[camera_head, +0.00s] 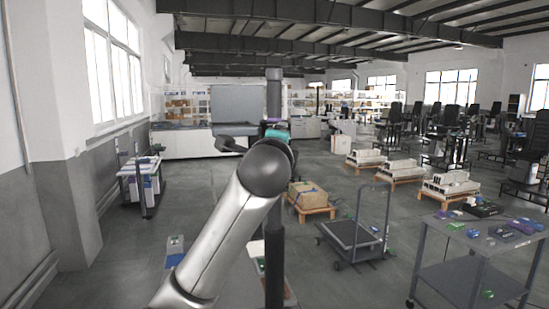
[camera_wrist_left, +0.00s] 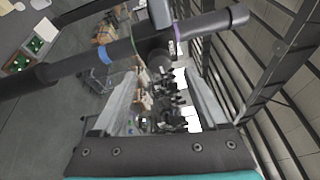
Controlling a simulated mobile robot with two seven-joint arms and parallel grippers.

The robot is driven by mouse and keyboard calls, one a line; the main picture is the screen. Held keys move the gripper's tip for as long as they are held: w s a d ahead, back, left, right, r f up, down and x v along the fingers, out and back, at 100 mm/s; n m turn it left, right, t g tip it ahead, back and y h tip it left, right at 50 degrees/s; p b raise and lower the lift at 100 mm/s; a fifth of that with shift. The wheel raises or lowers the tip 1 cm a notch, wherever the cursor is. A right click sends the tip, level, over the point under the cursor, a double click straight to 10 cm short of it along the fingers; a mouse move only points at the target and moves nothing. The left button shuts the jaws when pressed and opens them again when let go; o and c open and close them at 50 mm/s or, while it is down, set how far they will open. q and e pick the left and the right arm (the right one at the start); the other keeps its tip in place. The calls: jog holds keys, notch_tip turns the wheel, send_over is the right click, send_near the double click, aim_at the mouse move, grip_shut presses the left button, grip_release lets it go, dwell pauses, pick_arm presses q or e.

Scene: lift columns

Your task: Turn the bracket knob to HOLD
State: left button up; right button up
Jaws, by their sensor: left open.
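A dark lift column (camera_head: 275,225) stands upright in the middle of the head view, partly behind my left arm. In the left wrist view the column (camera_wrist_left: 90,63) crosses at a slant beyond my fingers. A grey block (camera_wrist_left: 160,14) and a dark rounded part (camera_wrist_left: 154,50), possibly the bracket and its knob, sit on it. I cannot read HOLD or any knob setting. My left gripper (camera_wrist_left: 160,72) is open, its pale fingers spread toward the rounded part; contact is not clear. In the head view its teal part (camera_head: 276,132) shows just above my arm, with the fingers hidden. My right gripper is out of view.
A flat cart (camera_head: 352,235) and a boxed pallet (camera_head: 308,194) stand right of the column. A grey table (camera_head: 460,265) with small items is at the lower right. A small shelf stand (camera_head: 141,170) is at the left. Open floor (camera_head: 185,195) lies between.

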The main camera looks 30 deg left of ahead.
pick_arm(q)
jog(key=b+v, duration=0.1)
jog(key=v, duration=0.8)
jog(key=shift+s+d+b, duration=0.2)
jog(key=shift+s+b, duration=0.15)
